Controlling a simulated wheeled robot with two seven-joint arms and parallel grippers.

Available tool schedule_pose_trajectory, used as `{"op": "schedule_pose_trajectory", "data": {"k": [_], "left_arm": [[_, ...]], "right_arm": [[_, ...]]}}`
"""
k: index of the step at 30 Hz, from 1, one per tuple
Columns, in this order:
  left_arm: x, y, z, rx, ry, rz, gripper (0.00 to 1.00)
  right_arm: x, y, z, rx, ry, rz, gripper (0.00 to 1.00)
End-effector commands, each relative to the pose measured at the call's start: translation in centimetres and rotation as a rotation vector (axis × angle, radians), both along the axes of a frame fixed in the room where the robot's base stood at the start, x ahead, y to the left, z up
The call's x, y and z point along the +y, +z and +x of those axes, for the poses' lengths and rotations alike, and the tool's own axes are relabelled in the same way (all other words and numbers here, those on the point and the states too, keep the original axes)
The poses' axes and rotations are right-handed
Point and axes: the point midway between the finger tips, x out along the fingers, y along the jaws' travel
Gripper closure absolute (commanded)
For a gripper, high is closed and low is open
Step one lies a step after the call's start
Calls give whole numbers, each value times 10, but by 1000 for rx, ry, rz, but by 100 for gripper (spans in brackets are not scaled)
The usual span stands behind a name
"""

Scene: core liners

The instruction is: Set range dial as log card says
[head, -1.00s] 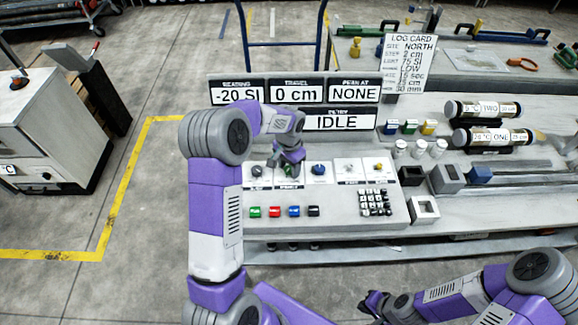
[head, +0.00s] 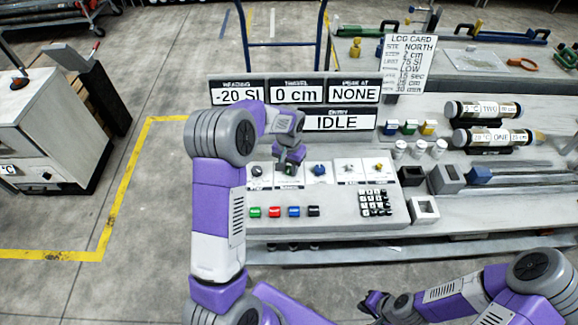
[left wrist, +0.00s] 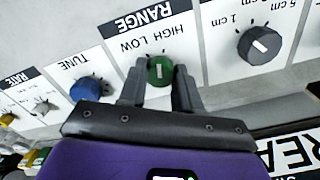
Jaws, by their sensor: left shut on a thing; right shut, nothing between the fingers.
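The green range dial (left wrist: 159,70) sits on the panel under the RANGE label, with HIGH and LOW printed by it, upside down in the left wrist view. Its white mark stands near upright in that picture; I cannot tell which word it points to. My left gripper (left wrist: 159,92) is shut on the dial, one finger on each side. In the head view my left gripper (head: 289,164) largely hides the dial. The log card (head: 408,65) stands at the back and shows NORTH, 2 cm, 75 SI and LOW. My right gripper (head: 372,305) is shut and empty, low in front of the bench.
A blue tune dial (left wrist: 88,89) and a black dial (left wrist: 259,45) flank the range dial closely. Coloured buttons (head: 294,211) and a keypad (head: 375,202) lie in front. The display (head: 337,123) reads IDLE. Core tubes (head: 483,109) lie at right.

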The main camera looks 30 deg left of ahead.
Motion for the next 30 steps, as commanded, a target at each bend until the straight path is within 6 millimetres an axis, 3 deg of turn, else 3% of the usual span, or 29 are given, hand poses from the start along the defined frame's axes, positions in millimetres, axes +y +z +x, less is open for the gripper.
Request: {"op": "schedule_pose_trajectory", "data": {"k": [18,30], "left_arm": [[0,2,0,-2,550,1,98],[0,1,0,-2,738,0,98]], "right_arm": [[0,11,0,0,0,0,100],[0,15,0,0,0,0,100]]}}
